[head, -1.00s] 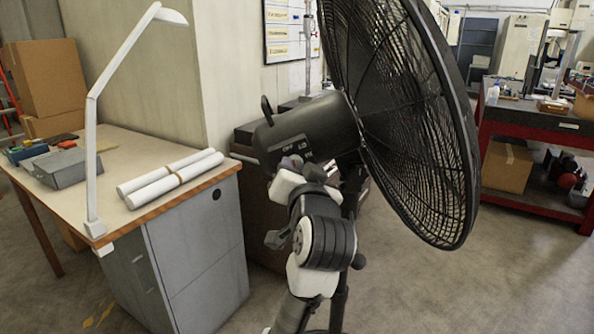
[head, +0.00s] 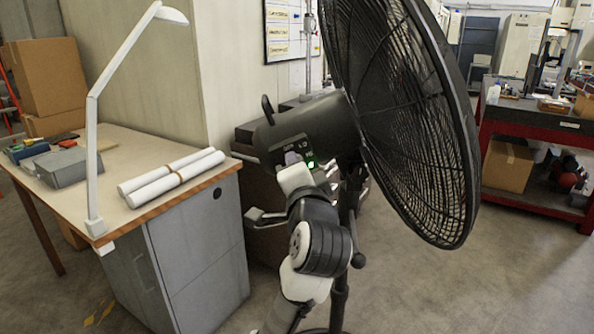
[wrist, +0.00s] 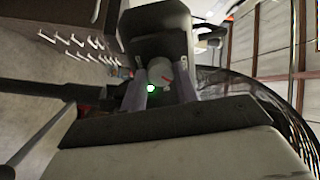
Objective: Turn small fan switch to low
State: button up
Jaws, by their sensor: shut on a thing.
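The fan is a large black pedestal fan with a round wire cage (head: 425,120) and a dark motor housing (head: 328,122). Its control panel, with white lettering, is on the lower side of the housing. My gripper (head: 298,163) is at this panel and covers part of it. The switch's exact setting cannot be read.
A desk (head: 150,215) with a white lamp (head: 92,150) and paper rolls (head: 172,177) stands to the left. A red workbench (head: 530,130) stands at the right. The fan's pole (head: 340,290) is close behind my arm.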

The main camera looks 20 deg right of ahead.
dwell(0.3)
jog(key=shift+r, duration=0.1)
jog(key=o, duration=1)
jog(key=shift+c, duration=0.2)
